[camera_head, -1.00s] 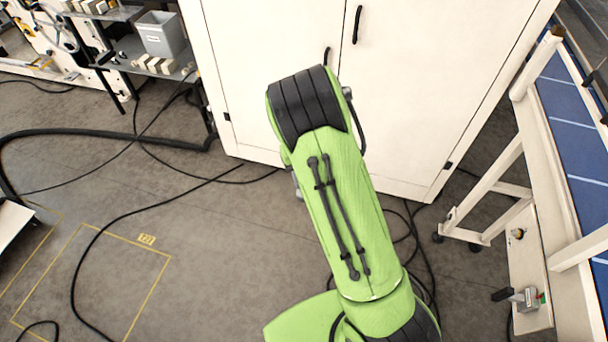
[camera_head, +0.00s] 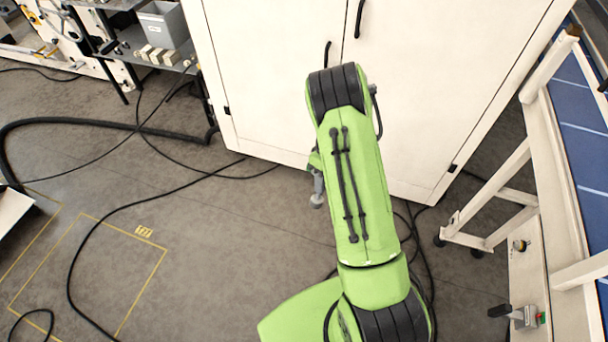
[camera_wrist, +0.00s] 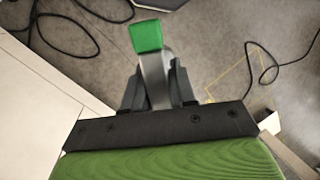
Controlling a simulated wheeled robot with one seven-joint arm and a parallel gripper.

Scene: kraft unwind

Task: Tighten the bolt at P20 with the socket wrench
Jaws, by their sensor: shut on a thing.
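My gripper (camera_wrist: 158,84) shows in the wrist view, its two dark fingers shut on a grey tool with a bright green end block (camera_wrist: 147,36). I take this tool to be the socket wrench; its socket end cannot be made out. The wrench is held above the floor, touching nothing else that I can see. No bolt and no P20 label can be made out in either view.
A white cabinet (camera_head: 270,80) stands close ahead. A white frame with blue panels (camera_head: 585,135) is at the right, with a small black-handled device (camera_head: 522,316) on its low shelf. A grey bin (camera_head: 163,28) sits on a rack at upper left. Cables cross the open floor (camera_head: 200,225).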

